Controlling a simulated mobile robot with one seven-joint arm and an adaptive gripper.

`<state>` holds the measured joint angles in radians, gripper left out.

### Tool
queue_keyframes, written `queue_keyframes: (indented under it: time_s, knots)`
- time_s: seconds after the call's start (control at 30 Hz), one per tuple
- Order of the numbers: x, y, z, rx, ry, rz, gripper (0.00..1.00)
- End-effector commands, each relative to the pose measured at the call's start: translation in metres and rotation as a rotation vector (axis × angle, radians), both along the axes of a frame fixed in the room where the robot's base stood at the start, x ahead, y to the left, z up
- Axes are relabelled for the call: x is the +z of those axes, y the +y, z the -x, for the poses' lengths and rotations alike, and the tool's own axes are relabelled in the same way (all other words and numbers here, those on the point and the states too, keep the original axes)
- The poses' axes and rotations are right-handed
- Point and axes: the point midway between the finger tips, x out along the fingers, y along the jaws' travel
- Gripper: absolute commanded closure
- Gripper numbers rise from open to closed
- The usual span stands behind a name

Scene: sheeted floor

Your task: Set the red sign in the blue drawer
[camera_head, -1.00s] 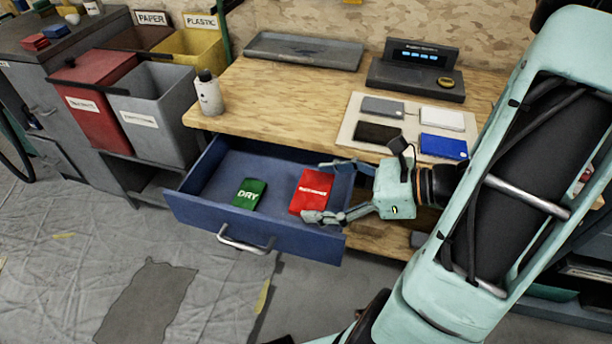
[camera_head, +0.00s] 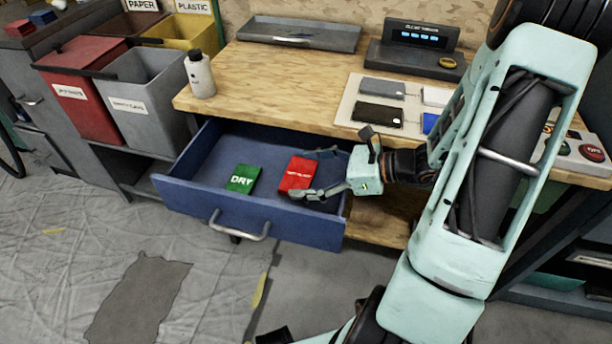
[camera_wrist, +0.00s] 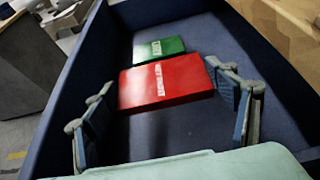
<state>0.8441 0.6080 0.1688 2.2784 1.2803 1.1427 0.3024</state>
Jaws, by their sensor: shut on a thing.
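The blue drawer (camera_head: 196,214) is pulled out under the wooden workbench, and it also shows in the wrist view (camera_wrist: 178,137). The red sign (camera_head: 297,175) is inside the drawer's walls, in its right half. It also shows in the wrist view (camera_wrist: 165,82), lying flat, face up, between the fingers. My gripper (camera_head: 312,174) reaches in from the right and is shut on the red sign. A green sign reading DRY (camera_head: 243,179) lies on the drawer floor to its left, apart from it. I cannot tell whether the red sign touches the floor.
The workbench top (camera_head: 270,75) overhangs the back of the drawer. On it are a white bottle (camera_head: 200,75), a grey tray (camera_head: 300,35) and a pale board (camera_head: 350,108) with several flat pieces. Bins stand at the left. The drawer's left end is clear.

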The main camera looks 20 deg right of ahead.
Motion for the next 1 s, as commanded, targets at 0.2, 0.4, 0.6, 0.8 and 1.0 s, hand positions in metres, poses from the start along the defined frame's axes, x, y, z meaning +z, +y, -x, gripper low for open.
queue_keyframes:
  time_s: [0.2, 0.4, 0.6, 0.8, 1.0]
  knots:
    - [0.001, 0.000, 0.000, 0.000, -0.001, 0.000, 0.41]
    - [-0.006, 0.000, 0.000, 0.000, 0.000, 0.000, 0.41]
    - [-0.011, 0.000, 0.000, 0.000, 0.000, 0.000, 0.41]
    - [-0.010, 0.000, 0.000, 0.000, 0.000, 0.000, 0.08]
    - [-0.010, 0.000, 0.000, 0.000, 0.000, 0.000, 0.04]
